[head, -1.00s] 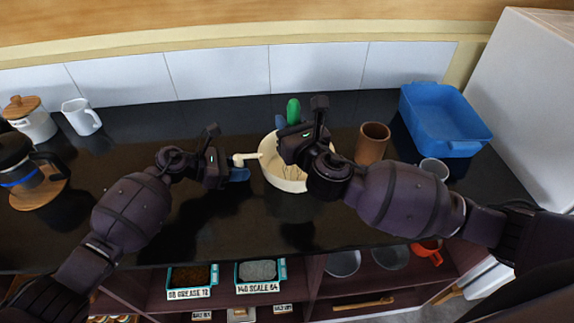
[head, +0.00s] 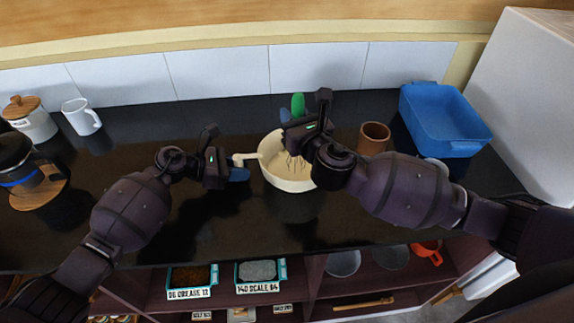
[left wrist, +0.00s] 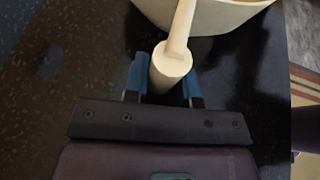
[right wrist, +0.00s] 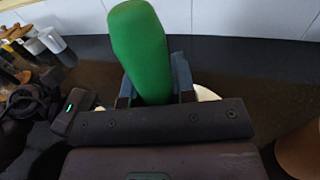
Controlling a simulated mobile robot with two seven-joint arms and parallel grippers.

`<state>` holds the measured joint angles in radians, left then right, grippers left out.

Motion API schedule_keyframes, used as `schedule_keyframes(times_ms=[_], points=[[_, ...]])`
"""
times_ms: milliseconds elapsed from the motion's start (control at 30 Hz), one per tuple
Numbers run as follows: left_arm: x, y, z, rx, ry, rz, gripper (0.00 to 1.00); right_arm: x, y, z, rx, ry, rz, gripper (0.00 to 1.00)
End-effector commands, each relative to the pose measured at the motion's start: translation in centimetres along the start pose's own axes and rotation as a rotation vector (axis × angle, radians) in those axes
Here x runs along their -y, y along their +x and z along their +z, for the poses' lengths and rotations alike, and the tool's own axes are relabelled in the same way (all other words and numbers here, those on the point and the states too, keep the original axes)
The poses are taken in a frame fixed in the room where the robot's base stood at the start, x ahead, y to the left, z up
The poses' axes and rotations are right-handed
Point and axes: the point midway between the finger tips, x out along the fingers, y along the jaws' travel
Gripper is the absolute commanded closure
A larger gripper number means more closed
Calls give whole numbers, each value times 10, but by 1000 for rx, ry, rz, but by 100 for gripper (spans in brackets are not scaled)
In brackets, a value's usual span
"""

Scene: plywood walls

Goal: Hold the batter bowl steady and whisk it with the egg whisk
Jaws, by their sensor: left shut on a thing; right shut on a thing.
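The cream batter bowl (head: 288,181) stands on the dark counter in the middle of the head view, its handle (head: 245,157) pointing left. My left gripper (head: 238,174) is shut on that handle; the left wrist view shows the handle (left wrist: 172,66) between the blue fingers (left wrist: 164,78). My right gripper (head: 292,118) is shut on the green handle of the egg whisk (head: 298,104), above the bowl. The green handle (right wrist: 140,50) stands up between the fingers in the right wrist view. The whisk's wires show inside the bowl in the head view; their lower ends are hard to make out.
A brown cup (head: 373,138) stands right of the bowl, close to my right arm. A blue tub (head: 440,118) is at the back right. A white jug (head: 81,117), a lidded canister (head: 32,120) and a coffee pot (head: 20,165) stand at the left. The front counter is clear.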

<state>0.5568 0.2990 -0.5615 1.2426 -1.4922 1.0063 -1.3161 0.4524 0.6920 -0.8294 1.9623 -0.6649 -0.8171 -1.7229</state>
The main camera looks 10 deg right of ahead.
Motion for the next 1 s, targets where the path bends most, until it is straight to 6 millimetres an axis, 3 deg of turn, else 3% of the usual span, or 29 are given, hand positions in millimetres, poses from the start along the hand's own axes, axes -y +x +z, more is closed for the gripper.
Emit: schedule_keyframes(times_ms=[233,1000], points=[[0,0,0,1,0,-1,100,0,0,5,2,0,0,99],[0,0,0,1,0,-1,100,0,0,55,2,0,1,99]])
